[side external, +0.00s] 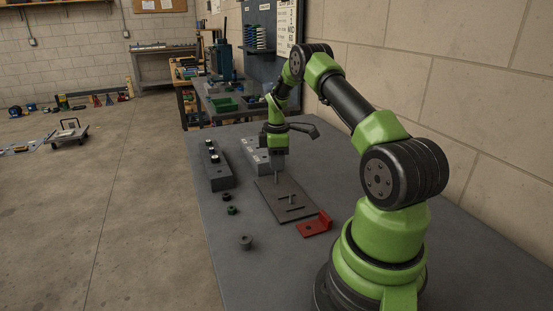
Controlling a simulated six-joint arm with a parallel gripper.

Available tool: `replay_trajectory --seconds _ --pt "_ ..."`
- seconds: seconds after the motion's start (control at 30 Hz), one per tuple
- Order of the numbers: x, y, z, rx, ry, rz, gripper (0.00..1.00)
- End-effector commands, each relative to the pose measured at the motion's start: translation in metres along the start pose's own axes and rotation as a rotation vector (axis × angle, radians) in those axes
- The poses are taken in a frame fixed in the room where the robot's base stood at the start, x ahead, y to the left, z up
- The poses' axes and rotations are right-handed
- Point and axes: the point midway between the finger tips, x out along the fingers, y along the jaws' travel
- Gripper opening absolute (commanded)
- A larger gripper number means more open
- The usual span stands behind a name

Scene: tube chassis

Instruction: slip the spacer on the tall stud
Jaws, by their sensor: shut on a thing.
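My gripper (277,152) points down above the far end of a dark flat plate (268,194), in front of the light grey block. It is shut on a small part, which I take to be the spacer; it is too small and dark to make out between the fingers. A thin upright stud (276,180) shows directly below the gripper at the plate's far end. I cannot tell whether the held part touches the stud or is around it. A shorter stud (291,198) stands nearer the plate's middle, beside dark slots.
A red bracket (314,226) lies at the plate's near edge. Left of the plate are a dark ring (226,196), a greenish ring (232,210) and a grey round part (245,242). A dark block with light-topped pieces (220,177) and a light grey block (255,151) stand behind.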

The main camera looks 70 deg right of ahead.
Motion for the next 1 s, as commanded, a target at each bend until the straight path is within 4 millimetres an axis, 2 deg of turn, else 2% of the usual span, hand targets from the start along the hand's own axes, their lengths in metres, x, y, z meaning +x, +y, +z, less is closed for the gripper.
replay_trajectory --seconds 1.0 --pt "0.031 0.0 0.0 0.001 0.0 -0.001 0.0"
